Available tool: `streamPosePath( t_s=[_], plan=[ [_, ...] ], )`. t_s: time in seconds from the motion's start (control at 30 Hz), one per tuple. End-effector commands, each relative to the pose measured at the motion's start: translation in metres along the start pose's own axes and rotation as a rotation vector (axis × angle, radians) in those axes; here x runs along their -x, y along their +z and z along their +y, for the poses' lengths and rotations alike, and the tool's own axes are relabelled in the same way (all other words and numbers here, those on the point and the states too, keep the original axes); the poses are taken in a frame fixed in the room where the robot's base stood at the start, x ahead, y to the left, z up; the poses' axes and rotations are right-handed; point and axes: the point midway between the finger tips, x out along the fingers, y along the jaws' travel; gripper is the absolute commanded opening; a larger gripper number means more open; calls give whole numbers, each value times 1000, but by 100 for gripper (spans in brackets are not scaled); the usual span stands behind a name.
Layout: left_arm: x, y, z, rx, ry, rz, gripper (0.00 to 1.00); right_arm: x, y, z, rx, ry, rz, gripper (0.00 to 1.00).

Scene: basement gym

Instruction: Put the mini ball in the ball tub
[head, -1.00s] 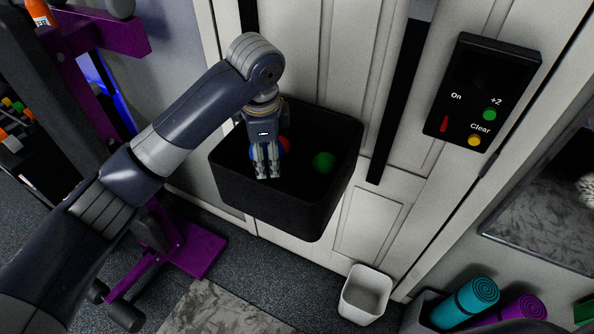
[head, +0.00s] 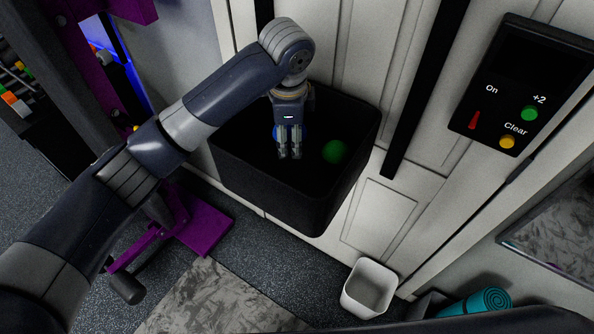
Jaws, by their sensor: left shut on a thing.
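The ball tub (head: 262,188) is a large black open box against the white panelled door. A green ball (head: 335,151) lies inside it, toward the right. My left gripper (head: 289,157) is over the tub, fingers pointing down inside its rim. It is shut on a blue ball (head: 277,132), taken to be the mini ball, which is mostly hidden behind the fingers. I cannot tell how far the ball is above the tub floor. My right gripper is not in view.
A small white bin (head: 369,288) stands on the floor right of the tub. A black control panel (head: 520,85) with coloured buttons is on the wall at right. A purple rack (head: 203,228) stands at left. A teal rolled mat (head: 480,303) lies at lower right.

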Motion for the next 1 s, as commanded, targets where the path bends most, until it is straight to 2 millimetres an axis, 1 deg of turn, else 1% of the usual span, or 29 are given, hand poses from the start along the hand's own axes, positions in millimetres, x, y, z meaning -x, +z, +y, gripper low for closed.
streamPosePath(
  t_s=[0.03,0.13,0.23,0.4,0.57,0.73,0.87,1.0],
  plan=[
    [-10,0,2,0,1,-1,41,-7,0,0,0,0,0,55],
    [-17,0,4,0,3,-2,41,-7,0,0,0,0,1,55],
    [-30,1,7,0,5,-3,41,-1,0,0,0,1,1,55],
    [-60,0,12,-1,4,-2,41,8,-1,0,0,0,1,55],
    [-76,0,15,0,3,-2,41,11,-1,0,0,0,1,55],
    [-99,1,20,0,5,-3,41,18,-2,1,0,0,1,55],
    [-111,1,21,-1,1,-2,41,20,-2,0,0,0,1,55],
    [-112,0,21,-2,0,-1,41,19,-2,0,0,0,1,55]
  ],
)
